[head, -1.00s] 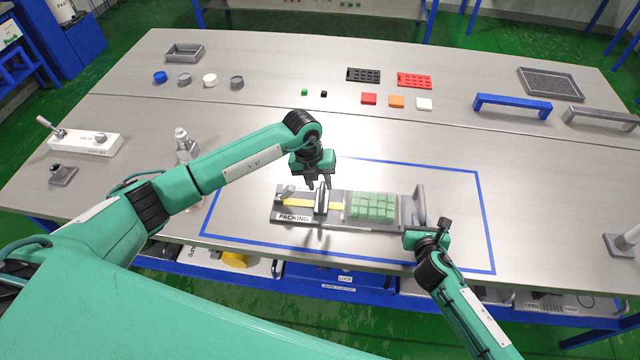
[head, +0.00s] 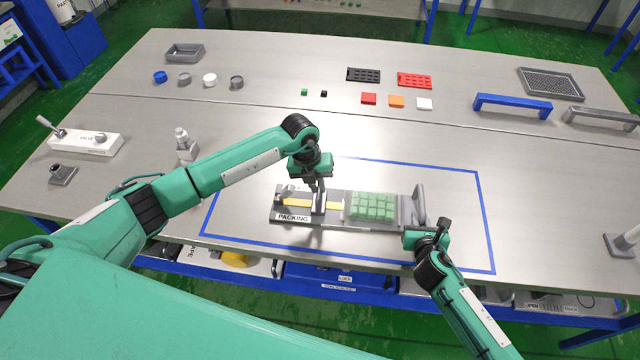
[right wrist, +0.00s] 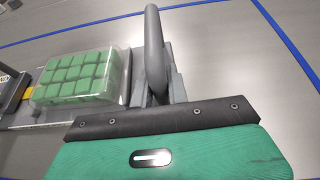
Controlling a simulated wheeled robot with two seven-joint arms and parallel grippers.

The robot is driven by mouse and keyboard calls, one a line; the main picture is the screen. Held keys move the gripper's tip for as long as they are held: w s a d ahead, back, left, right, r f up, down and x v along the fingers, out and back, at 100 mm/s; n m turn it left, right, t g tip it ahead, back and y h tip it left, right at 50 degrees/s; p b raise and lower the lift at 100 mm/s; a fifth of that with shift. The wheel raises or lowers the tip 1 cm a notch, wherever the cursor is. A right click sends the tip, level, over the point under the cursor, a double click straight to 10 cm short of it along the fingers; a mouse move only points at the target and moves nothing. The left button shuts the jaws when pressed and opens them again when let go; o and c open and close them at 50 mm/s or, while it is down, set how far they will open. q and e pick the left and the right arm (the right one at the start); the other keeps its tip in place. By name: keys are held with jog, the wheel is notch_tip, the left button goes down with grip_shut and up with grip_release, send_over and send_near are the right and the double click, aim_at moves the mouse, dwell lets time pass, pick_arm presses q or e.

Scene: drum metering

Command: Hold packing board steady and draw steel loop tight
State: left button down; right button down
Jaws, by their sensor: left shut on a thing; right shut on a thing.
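The grey packing board (head: 285,217), labelled PACKING, lies inside the blue outline on the table. A yellow strip runs along its left part, and a clear case of green blocks (head: 372,207) sits on its right part. My left gripper (head: 318,188) points down and is shut on the upright steel loop (head: 319,204), left of the case. My right gripper (head: 424,238) is at the board's right end, shut on the grey arched handle (head: 418,202). The handle also shows in the right wrist view (right wrist: 154,50), where the fingertips and their contact are hidden.
A white valve block (head: 85,142) and a small metal fitting (head: 184,142) stand to the left. Trays, caps and coloured blocks lie along the back. A blue bracket (head: 512,103) stands at the back right. The table between the board and the back row is clear.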

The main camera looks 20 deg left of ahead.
pick_arm(q)
jog(key=a, duration=0.4)
jog(key=shift+s+a, duration=0.15)
jog(key=shift+s, duration=0.15)
jog(key=c, duration=1.5)
grip_release()
jog(key=shift+o, duration=0.2)
jog(key=shift+s+f, duration=0.1)
